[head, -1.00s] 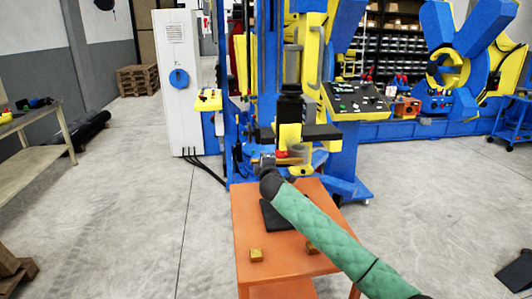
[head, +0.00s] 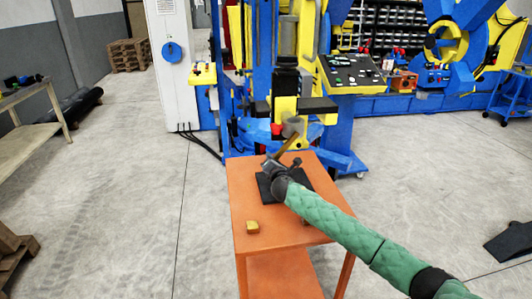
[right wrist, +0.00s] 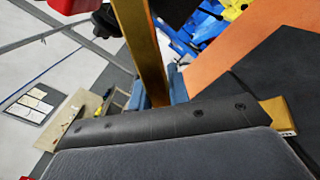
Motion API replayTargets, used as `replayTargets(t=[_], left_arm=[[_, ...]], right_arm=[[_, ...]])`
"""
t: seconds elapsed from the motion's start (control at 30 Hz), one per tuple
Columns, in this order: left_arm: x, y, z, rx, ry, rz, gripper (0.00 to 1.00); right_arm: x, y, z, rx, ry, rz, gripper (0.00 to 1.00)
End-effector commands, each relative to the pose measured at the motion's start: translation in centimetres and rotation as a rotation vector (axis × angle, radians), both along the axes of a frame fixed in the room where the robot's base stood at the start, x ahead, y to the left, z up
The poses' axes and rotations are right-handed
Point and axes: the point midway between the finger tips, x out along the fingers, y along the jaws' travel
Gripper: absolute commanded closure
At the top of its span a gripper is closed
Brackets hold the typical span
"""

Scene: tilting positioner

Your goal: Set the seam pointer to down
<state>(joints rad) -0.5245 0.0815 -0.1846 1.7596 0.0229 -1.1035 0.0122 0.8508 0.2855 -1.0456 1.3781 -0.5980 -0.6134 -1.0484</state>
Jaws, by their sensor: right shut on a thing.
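My right gripper (head: 276,167) is over the orange table, at the end of the green-sleeved arm. It is shut on a brass-coloured bar (head: 288,147), which looks like the seam pointer. The bar slants up and to the right from the gripper in the head view. In the right wrist view the bar (right wrist: 143,45) rises from behind a dark gripper finger (right wrist: 185,120), which hides its lower end. I cannot tell what the bar is fixed to. My left gripper is not in view.
The orange table (head: 245,203) carries a black pad (head: 266,188) under the gripper and a small brass block (head: 252,227). The blue and yellow positioner (head: 335,140) stands close behind the table. A control panel (head: 352,72) is at its right.

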Motion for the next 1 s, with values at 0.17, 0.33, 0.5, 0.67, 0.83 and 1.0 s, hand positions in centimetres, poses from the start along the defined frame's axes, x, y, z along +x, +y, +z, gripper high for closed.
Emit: replayTargets(t=[0.17,0.33,0.5,0.67,0.83,1.0], left_arm=[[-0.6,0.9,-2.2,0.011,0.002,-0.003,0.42],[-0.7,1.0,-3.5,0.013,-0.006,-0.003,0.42],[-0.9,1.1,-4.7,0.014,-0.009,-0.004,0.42],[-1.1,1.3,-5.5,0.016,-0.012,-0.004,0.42],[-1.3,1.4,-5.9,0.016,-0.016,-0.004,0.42],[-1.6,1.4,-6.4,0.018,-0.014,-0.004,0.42]], right_arm=[[0.5,-2.0,-1.3,-0.156,-0.040,-0.002,1.00],[0.9,-3.5,-2.1,-0.287,-0.075,-0.001,1.00],[1.3,-4.9,-2.6,-0.389,-0.102,-0.001,1.00],[1.5,-5.7,-2.9,-0.453,-0.119,0.000,1.00],[1.6,-6.2,-3.0,-0.491,-0.130,0.000,1.00],[1.7,-6.4,-3.1,-0.505,-0.134,0.000,1.00]])
